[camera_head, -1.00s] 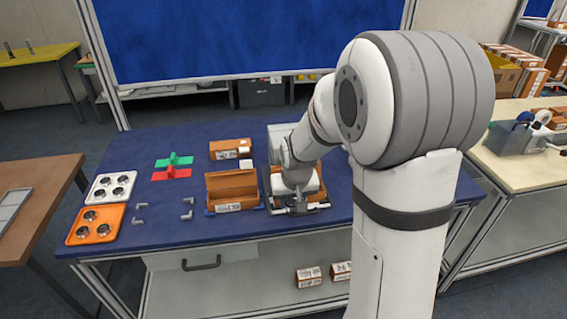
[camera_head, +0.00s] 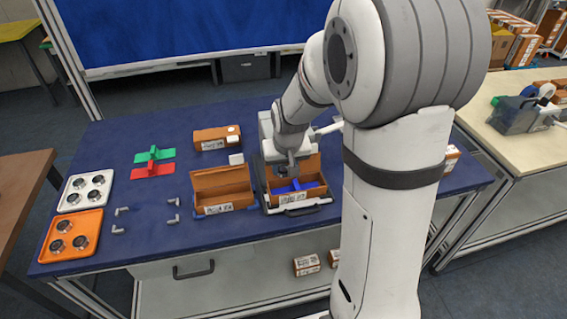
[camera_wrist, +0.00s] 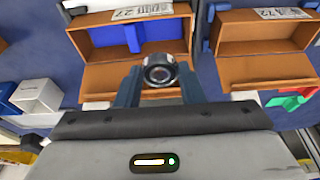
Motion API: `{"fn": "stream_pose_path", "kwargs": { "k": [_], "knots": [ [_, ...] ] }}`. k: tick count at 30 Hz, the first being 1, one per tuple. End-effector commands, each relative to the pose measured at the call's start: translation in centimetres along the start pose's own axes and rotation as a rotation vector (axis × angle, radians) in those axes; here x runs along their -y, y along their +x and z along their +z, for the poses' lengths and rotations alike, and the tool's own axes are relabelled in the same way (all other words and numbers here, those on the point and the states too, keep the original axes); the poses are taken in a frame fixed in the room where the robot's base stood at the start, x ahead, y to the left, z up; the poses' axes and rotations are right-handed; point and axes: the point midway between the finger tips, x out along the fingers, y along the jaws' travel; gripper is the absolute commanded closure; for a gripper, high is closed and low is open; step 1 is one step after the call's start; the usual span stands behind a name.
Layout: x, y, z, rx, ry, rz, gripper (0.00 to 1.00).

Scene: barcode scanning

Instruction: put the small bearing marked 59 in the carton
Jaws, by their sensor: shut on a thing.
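My gripper (camera_wrist: 160,82) is shut on a small round bearing (camera_wrist: 160,68), dark with a silver rim; no number on it is readable. In the head view my gripper (camera_head: 288,170) is above the back part of the right open carton (camera_head: 292,198), and the bearing cannot be made out there. This brown carton has its flaps open and a blue insert (camera_head: 297,186) inside. In the wrist view the carton (camera_wrist: 132,76) lies beyond the bearing, with the blue insert (camera_wrist: 136,38) showing. The bearing appears apart from it.
A second open carton (camera_head: 222,190) stands at left, empty in view.

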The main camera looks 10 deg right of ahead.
Motion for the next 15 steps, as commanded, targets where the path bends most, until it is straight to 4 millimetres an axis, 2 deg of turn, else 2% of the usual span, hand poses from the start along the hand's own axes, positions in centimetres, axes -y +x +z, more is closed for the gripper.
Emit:
{"fn": "stream_pose_path", "kwargs": {
  "k": [15],
  "knots": [
    [0.7,5.3,1.5,0.000,-0.015,-0.004,0.88]
  ]
}}
